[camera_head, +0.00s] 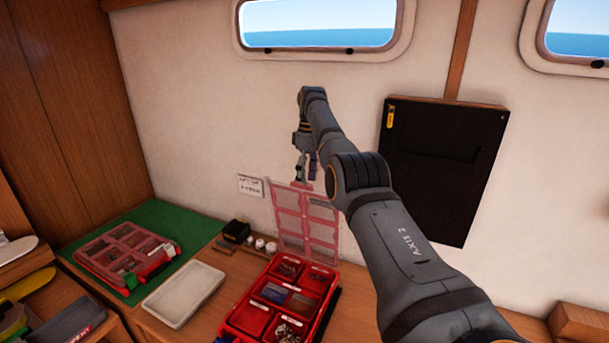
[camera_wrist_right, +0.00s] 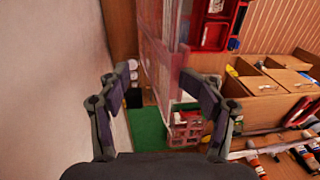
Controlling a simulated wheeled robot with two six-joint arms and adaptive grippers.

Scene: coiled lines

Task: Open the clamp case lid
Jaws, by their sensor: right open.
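A red case (camera_head: 250,320) with several compartments stands open on the bench, small parts in them. Its clear red-framed lid (camera_head: 305,222) stands up near the wall, swung back from the case. My right gripper (camera_head: 304,172) is open, just above the lid's top edge, partly hidden by my arm. In the right wrist view the lid (camera_wrist_right: 160,52) rises between the view's two open fingers (camera_wrist_right: 153,76); I cannot tell if they touch it. A second red case (camera_head: 125,255) lies shut on a green mat at left. I cannot tell from labels which one is the clamp case. My left gripper is not in view.
A pale empty tray (camera_head: 184,290) lies between the green mat (camera_head: 190,228) and the open case. A small black box (camera_head: 236,231) and white pieces (camera_head: 260,243) sit behind it. The wall with a black panel (camera_head: 440,165) is close behind the lid.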

